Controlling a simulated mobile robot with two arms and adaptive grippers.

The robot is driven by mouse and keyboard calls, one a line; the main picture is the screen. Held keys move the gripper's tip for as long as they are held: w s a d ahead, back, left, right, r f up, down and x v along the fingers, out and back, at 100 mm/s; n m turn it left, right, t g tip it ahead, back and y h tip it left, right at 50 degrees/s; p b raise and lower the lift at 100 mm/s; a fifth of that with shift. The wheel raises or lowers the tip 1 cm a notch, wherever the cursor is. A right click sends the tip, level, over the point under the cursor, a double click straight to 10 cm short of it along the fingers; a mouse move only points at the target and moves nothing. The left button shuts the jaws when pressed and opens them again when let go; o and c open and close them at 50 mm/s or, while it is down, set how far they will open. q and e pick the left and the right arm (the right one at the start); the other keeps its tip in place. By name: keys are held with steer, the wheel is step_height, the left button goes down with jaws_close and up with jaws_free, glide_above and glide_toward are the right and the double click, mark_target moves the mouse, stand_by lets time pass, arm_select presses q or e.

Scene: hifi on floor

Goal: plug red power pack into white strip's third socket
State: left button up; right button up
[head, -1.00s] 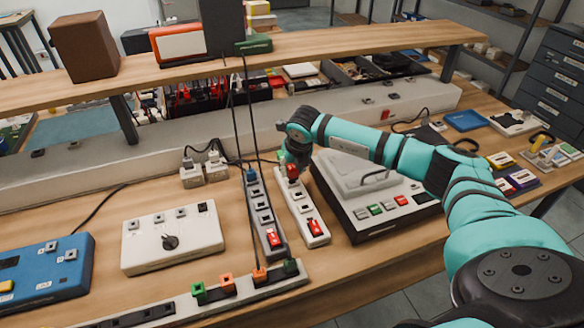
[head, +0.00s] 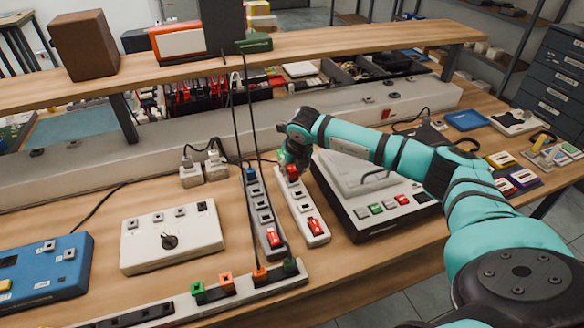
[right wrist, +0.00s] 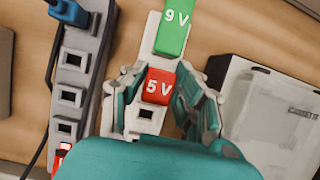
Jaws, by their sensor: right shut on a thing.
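The white strip (head: 297,200) lies on the bench, with a red switch (head: 316,226) at its near end. My right gripper (head: 290,160) is over its far part. In the right wrist view the right gripper (right wrist: 166,100) is shut on the red power pack (right wrist: 160,86), marked "5 V". The red pack also shows in the head view (head: 292,172). A green pack (right wrist: 173,36), marked "9 V", sits on the strip just beyond it. An open socket (right wrist: 146,113) shows on the near side of the red pack. Whether the red pack is seated cannot be told. My left gripper is not in view.
A grey strip (head: 264,212) with a blue plug (right wrist: 68,12) runs close along the left. A dark-based device (head: 372,208) stands close on the right. Black cables (head: 247,130) hang down to the front strip (head: 235,295). A white box (head: 171,236) stands further left.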

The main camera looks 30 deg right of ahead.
steer(key=shift+f+b, duration=0.3)
steer(key=shift+f, duration=0.1)
stand_by(0.6)
steer(key=shift+f+b, duration=0.2)
steer(key=shift+b, duration=0.5)
stand_by(2.1)
steer(key=o, duration=1.1)
steer(key=shift+o, duration=0.2)
steer(key=w+p+v, duration=0.2)
steer(key=p+v, duration=0.1)
steer(key=v, duration=1.4)
steer(key=shift+s+d+r, duration=0.15)
steer(key=shift+r, duration=0.5)
